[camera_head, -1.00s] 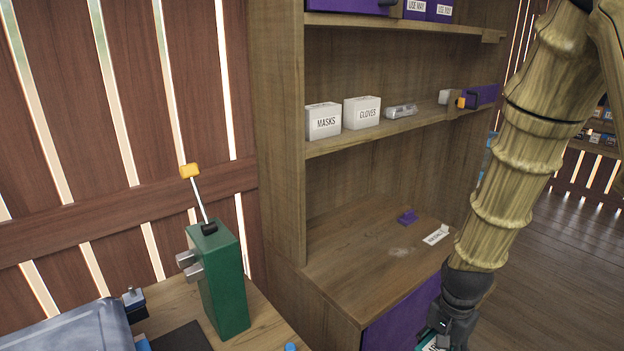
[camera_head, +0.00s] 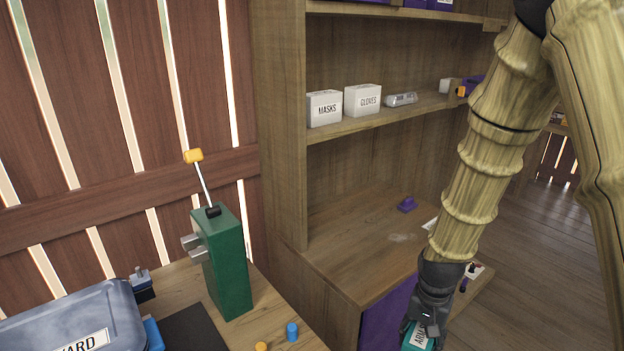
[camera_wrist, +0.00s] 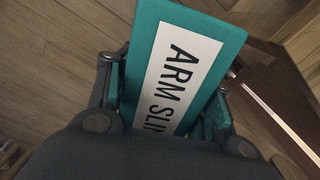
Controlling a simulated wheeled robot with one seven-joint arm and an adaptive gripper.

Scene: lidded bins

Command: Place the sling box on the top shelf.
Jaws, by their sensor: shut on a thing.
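The sling box is a teal box with a white label reading "ARM SLIN…"; the sling box (camera_wrist: 199,22) fills the middle of the wrist view. My gripper (camera_wrist: 170,95) is shut on it, with a finger along each side. In the head view my gripper (camera_head: 425,325) is at the bottom edge, with only part of the box (camera_head: 414,340) showing below it. The wooden shelf unit (camera_head: 279,130) stands at the centre.
The middle shelf holds a masks box (camera_head: 324,109), a gloves box (camera_head: 362,100) and a clear pack (camera_head: 401,100). Purple boxes show along the top edge. The lower ledge (camera_head: 350,250) is mostly bare. A green lever box (camera_head: 226,265) and a lidded bin (camera_head: 80,310) stand at left.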

